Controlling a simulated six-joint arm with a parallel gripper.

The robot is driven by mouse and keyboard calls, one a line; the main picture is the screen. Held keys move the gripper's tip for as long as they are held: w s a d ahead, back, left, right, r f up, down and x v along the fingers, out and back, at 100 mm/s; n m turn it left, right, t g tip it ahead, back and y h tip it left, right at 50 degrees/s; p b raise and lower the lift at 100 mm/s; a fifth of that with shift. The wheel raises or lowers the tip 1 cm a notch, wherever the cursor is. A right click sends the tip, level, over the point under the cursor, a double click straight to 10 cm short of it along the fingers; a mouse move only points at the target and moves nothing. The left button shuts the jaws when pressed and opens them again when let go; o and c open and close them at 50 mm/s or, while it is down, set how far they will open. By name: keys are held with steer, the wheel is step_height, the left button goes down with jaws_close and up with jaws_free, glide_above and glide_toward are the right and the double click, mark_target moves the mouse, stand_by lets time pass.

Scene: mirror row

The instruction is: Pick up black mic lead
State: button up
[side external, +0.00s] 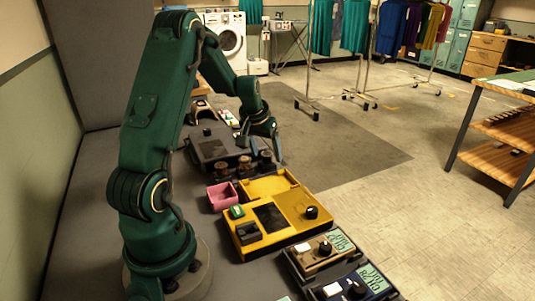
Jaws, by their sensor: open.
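My gripper (267,143) hangs at the end of my green arm, above the far part of the bench, pointing down with its jaws open. Below and beside it is a short row of small, dark round pieces: a brownish one at the left (221,170), another in the middle (245,163) and a darker one at the right (265,159). The right one is closest to my gripper, and the fingers partly overlap it. I cannot tell whether any of these is the black mic lead; no lead shows clearly. Nothing is visibly held.
A yellow console (286,228) with a black knob lies in front, beside a pink open box (222,197). A dark grey device (212,149) stands behind. Two labelled boxes (318,252) (352,285) sit at the near right.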

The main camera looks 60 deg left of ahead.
steer(key=shift+w+a+f, duration=0.1)
steer(key=shift+w+f, duration=0.1)
steer(key=shift+f, duration=0.4)
jaws_close()
steer(key=shift+r, duration=0.1)
